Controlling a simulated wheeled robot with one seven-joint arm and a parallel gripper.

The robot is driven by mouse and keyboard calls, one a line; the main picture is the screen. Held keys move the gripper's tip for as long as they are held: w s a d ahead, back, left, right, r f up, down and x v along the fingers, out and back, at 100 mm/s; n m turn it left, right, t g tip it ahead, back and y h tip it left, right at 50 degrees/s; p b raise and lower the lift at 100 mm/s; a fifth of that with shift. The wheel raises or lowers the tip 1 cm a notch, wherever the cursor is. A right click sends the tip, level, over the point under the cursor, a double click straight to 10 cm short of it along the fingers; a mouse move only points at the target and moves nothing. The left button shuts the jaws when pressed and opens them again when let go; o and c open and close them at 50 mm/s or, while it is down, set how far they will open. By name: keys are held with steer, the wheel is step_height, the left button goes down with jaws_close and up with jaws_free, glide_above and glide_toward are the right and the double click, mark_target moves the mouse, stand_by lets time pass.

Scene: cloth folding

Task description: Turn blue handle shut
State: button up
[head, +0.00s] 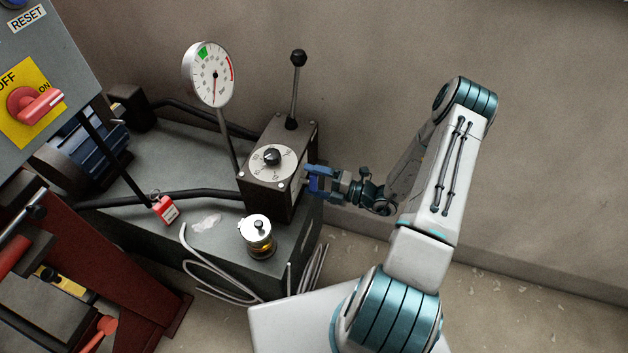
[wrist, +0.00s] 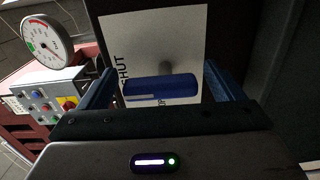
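The blue handle (wrist: 160,88) is a short bar lying nearly level across a white plate (wrist: 170,35) in the wrist view. The plate reads "SHUT" up its left side, and another word below the handle is partly hidden. My gripper (wrist: 160,72) is open, with one dark blue finger beyond each end of the bar; I see narrow gaps and cannot tell whether either finger touches. In the head view my gripper (head: 314,180) is at the right side of the dark valve box (head: 262,197), where blue handle and fingers are hard to separate.
The box carries a dial knob (head: 272,157) and a black-knobbed lever (head: 298,60). A pressure gauge (head: 210,73), glass-bodied cup (head: 257,236) and red padlock (head: 165,209) stand nearby. A grey control panel (head: 58,65) is at left. Open floor lies right.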

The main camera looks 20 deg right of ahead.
steer(key=v, duration=1.3)
steer(key=shift+s+d+b, duration=0.25)
steer(key=shift+d+b, duration=0.1)
steer(key=shift+b, duration=0.1)
steer(key=s+a+r+m+g+h+p, duration=0.2)
steer(key=s+a+r+m+h, duration=0.2)
steer(key=r+m, duration=0.5)
steer(key=s+a+r+m+g+h+p, duration=0.2)
steer(key=s+a+r+m+h, duration=0.2)
steer(key=r+m, duration=0.6)
steer(key=s+a+r+m+g+h+p, duration=0.2)
steer(key=r+m+h, duration=0.5)
steer(key=r, duration=0.9)
steer(key=s+a+m+g, duration=0.1)
steer(key=m, duration=0.2)
steer(key=shift+s+a, duration=0.4)
